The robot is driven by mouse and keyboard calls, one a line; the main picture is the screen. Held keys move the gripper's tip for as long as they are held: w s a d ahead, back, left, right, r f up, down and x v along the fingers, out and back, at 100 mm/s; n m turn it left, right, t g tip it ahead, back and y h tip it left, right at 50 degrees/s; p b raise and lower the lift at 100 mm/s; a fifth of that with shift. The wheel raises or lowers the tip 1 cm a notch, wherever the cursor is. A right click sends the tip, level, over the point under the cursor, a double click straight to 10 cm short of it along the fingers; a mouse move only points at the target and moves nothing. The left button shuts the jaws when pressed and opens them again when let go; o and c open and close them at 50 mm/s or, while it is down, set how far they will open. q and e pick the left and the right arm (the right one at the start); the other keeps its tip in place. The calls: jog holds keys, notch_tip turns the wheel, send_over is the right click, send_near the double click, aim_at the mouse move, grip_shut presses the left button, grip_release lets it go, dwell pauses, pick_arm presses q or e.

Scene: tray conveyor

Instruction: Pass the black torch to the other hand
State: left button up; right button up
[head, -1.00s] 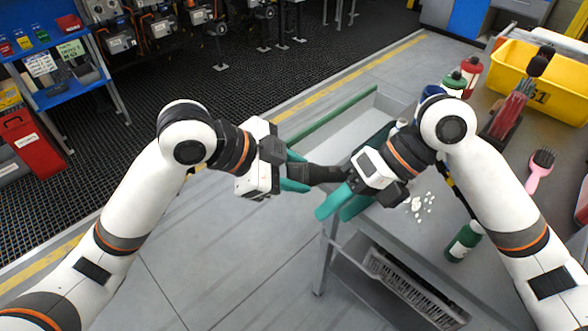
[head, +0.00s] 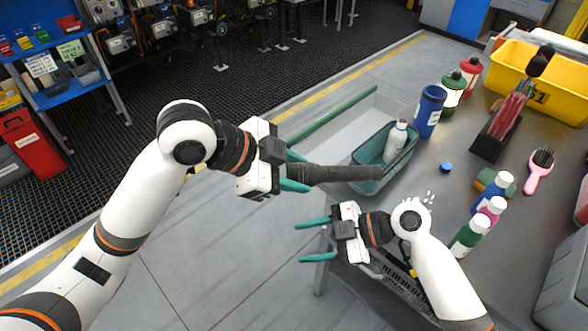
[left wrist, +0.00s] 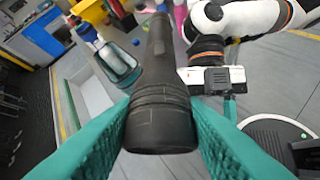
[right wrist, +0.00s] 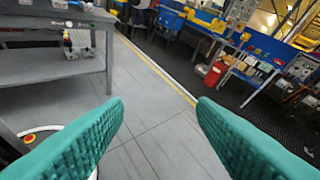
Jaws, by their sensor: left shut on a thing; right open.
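The black torch (head: 335,174) is held level in my left gripper (head: 291,172), which is shut on its wide end. Its narrow end points right, over the near side of the teal tray. In the left wrist view the torch (left wrist: 160,100) lies between the two teal fingers, its wide head closest to the camera. My right gripper (head: 312,240) is open and empty, below the torch and apart from it, its fingers pointing left. In the right wrist view the gap between the fingers (right wrist: 160,125) shows only floor and distant furniture.
The teal tray (head: 361,188) holds a white bottle (head: 394,141). On the grey table stand a blue bottle (head: 429,111), several small bottles, a pink brush (head: 540,170), a dark holder (head: 490,145) and a yellow bin (head: 505,72).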

pick_arm(q)
jog(key=shift+w, duration=0.1)
pick_arm(e)
jog(key=w+d+f+m+t+h, duration=0.25)
jog(key=f+m, duration=0.25)
jog(key=f, duration=0.4)
jog(key=w+d+f+m+t+h, duration=0.1)
jog(key=w+d+f+m+t, duration=0.2)
jog(key=f, duration=0.5)
jog(key=s+d+f+m+h, duration=0.2)
jog(key=s+d+f+m, duration=0.15)
jog(key=f, duration=0.45)
jog(key=s+d+f+m+h, duration=0.2)
jog(key=d+f+m, duration=0.15)
jog(key=f, duration=0.45)
jog(key=s+d+f+m+g+h, duration=0.3)
jog(key=s+d+f, duration=0.4)
jog(key=s+f, duration=0.55)
jog(key=s+d+f+m+h, duration=0.1)
jog(key=s+d+f, duration=0.1)
jog(key=s, duration=0.8)
jog(key=s+d+f+h, duration=0.1)
jog(key=s+d+f, duration=0.1)
jog(key=s, duration=0.8)
jog(key=shift+f+m+h, duration=0.35)
jog(key=shift+f+m, duration=0.05)
jog(key=shift+f, duration=0.4)
